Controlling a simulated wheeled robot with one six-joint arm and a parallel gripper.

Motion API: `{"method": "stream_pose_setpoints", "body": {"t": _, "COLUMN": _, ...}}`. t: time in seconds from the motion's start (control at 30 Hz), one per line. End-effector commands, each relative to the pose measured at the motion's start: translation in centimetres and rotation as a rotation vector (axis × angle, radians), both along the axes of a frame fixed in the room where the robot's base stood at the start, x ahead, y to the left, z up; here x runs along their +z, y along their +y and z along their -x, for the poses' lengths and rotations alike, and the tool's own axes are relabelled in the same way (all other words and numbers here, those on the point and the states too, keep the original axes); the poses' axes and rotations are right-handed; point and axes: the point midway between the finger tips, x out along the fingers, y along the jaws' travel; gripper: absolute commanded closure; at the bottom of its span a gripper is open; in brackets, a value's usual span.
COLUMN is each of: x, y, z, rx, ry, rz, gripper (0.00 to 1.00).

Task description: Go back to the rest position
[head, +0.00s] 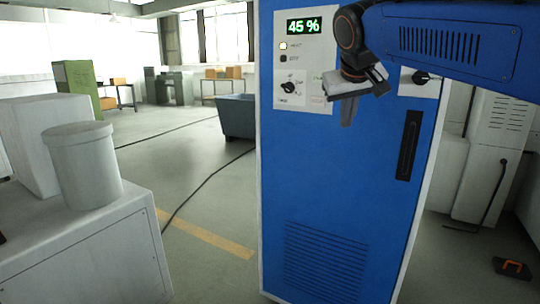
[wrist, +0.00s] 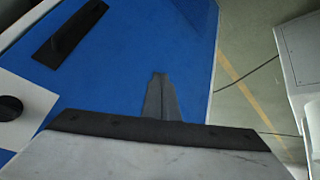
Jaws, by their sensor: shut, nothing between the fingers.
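My gripper (head: 347,112) hangs from my arm in front of the upper part of a blue cabinet (head: 330,200) in the head view. Its fingers point down and are together with nothing between them. In the wrist view the grey fingers (wrist: 161,98) show against the blue cabinet door (wrist: 120,70). A display reading 45 % (head: 303,26) is on the cabinet's panel, left of my arm. Below it are a lit button (head: 283,46), a dark button (head: 283,58) and a rotary knob (head: 289,87). I cannot tell the exact gap between the fingers and the door.
A black handle (head: 409,145) is on the cabinet door. A white bucket (head: 85,165) stands on a light cabinet (head: 95,260) at left. A grey bin (head: 236,116) stands behind. A dark cable (head: 190,195) crosses the floor.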

Motion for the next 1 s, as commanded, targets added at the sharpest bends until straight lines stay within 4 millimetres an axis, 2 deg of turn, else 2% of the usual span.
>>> {"method": "stream_pose_setpoints", "body": {"t": 0.03, "x": -1.2, "y": -1.0, "z": 1.5, "rx": -0.005, "ry": 0.014, "rz": -0.005, "gripper": 1.00}}
{"method": "stream_pose_setpoints", "body": {"t": 0.2, "x": -5.7, "y": -3.4, "z": 5.9, "rx": -0.009, "ry": 0.059, "rz": -0.027, "gripper": 1.00}}
{"method": "stream_pose_setpoints", "body": {"t": 0.5, "x": -14.4, "y": -6.6, "z": 14.2, "rx": -0.025, "ry": 0.132, "rz": -0.076, "gripper": 1.00}}
{"method": "stream_pose_setpoints", "body": {"t": 0.8, "x": -24.1, "y": -8.5, "z": 22.7, "rx": -0.052, "ry": 0.197, "rz": -0.136, "gripper": 1.00}}
{"method": "stream_pose_setpoints", "body": {"t": 1.0, "x": -30.1, "y": -8.9, "z": 27.5, "rx": -0.071, "ry": 0.228, "rz": -0.176, "gripper": 1.00}}
